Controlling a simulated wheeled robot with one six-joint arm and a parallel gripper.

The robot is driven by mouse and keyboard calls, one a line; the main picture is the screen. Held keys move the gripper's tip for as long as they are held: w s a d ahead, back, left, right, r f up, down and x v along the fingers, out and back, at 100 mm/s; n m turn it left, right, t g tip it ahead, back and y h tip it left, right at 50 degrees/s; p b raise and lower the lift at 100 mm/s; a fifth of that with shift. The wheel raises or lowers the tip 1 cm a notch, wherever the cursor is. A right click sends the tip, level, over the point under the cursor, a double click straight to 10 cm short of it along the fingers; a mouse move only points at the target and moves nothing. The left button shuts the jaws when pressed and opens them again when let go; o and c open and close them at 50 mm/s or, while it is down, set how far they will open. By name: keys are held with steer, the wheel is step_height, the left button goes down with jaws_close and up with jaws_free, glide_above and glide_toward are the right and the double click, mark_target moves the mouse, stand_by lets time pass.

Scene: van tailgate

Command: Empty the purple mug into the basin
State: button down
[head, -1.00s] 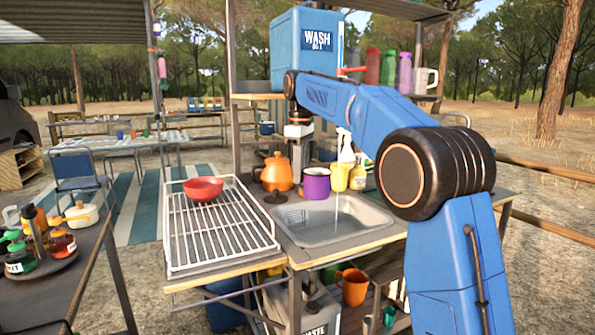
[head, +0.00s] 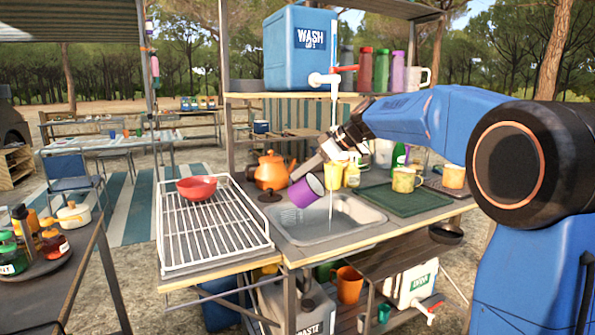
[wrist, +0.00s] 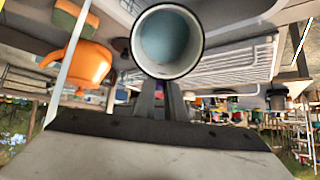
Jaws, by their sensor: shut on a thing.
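The purple mug (head: 303,192) is held above the back left part of the basin (head: 350,213) in the head view. It is tilted, its pale mouth facing right. My gripper (head: 318,168) is shut on it, reaching in from the upper right; the fingertips are partly hidden. In the wrist view the mug's round mouth (wrist: 168,42) faces the camera, just beyond my gripper (wrist: 160,95). The inside looks blue-grey; I cannot tell whether that is liquid or the mug's bottom. A thin pale stream from the tap falls into the basin, beside the mug.
An orange kettle (head: 271,171) stands behind and left of the mug. A white drying rack (head: 213,238) with a red bowl (head: 203,189) is to the left. The blue wash tank (head: 297,52) is above.

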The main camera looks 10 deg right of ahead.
mark_target(323, 195)
steer(key=shift+s+d+f+t+y, duration=0.2)
steer(key=shift+d+t+y, duration=0.2)
steer(key=shift+y, duration=0.2)
steer(key=shift+s+d+f+t+y, duration=0.15)
steer(key=shift+d+t+y, duration=0.15)
steer(key=shift+d+y, duration=0.25)
steer(key=shift+s+d+r+t+y, duration=0.35)
steer(key=shift+d+y, duration=0.15)
steer(key=shift+y, duration=0.25)
steer(key=shift+s+d+r+t+y, duration=0.3)
steer(key=shift+d+y, duration=0.2)
steer(key=shift+y, duration=0.2)
steer(key=shift+s+d+r+t+y, duration=0.15)
steer(key=shift+s+d+t+y, duration=0.15)
steer(key=shift+d+y, duration=0.3)
steer(key=shift+s+d+r+t+y, duration=0.1)
steer(key=shift+s+d+t+y, duration=0.1)
steer(key=shift+d+t+y, duration=0.35)
steer(key=shift+a, duration=0.1)
